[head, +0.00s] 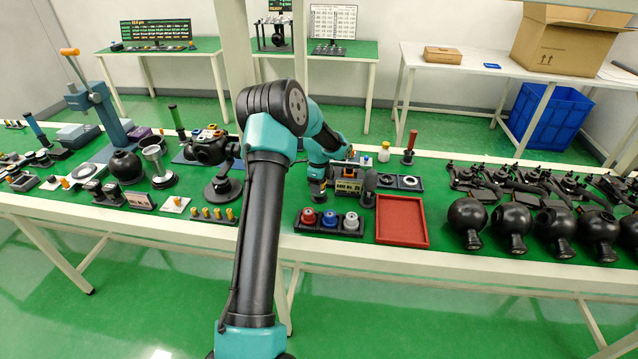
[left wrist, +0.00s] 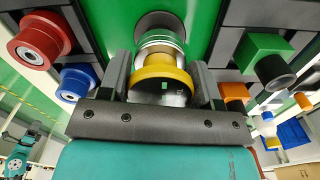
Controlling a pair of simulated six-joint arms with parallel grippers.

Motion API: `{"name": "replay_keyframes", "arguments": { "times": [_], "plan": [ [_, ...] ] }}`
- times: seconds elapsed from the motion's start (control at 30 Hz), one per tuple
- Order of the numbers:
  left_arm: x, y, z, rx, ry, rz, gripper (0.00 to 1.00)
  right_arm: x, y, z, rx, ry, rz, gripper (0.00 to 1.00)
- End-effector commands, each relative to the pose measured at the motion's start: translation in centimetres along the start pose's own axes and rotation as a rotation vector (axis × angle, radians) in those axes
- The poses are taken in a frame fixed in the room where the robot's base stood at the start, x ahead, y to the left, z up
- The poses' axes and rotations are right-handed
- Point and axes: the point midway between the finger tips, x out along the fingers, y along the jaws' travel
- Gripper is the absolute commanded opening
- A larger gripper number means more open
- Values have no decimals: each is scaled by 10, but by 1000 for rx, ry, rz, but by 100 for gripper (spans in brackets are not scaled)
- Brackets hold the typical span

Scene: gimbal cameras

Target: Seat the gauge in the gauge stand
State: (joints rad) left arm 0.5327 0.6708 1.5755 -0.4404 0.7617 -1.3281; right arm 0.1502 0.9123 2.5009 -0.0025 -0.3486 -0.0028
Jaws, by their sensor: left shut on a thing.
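My left gripper (head: 318,188) is over the middle of the bench in the head view, beside a small signed holder (head: 349,187). In the left wrist view its two dark fingers (left wrist: 161,82) are shut on a silver round piece with a yellow ring (left wrist: 163,75), which I take to be the gauge. A dark round disc (left wrist: 158,21) shows just past the gauge's far end against the green surface. I cannot tell whether the gauge touches it, nor whether it is part of the gauge stand. In the head view the gripper mostly hides the gauge. My right gripper is not in view.
A black rack (head: 328,229) with red, blue and white spools stands just in front of the gripper. A red tray (head: 402,239) lies right of it. Black round housings (head: 467,216) line the right side. A dark pedestal (head: 222,190) stands to the left.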

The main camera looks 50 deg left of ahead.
Motion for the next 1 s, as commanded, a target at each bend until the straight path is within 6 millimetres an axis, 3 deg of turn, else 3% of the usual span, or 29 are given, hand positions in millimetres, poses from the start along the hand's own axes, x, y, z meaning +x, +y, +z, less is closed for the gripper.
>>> {"name": "replay_keyframes", "arguments": {
  "times": [0.77, 0.8, 1.0],
  "plan": [
    [16, 0, 0, 0, 0, 1, 28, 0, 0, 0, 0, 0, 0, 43],
    [15, 0, 0, 0, 0, 1, 62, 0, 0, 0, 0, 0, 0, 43],
    [15, 0, 0, 0, 0, 0, 81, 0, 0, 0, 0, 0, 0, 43]
  ]
}}
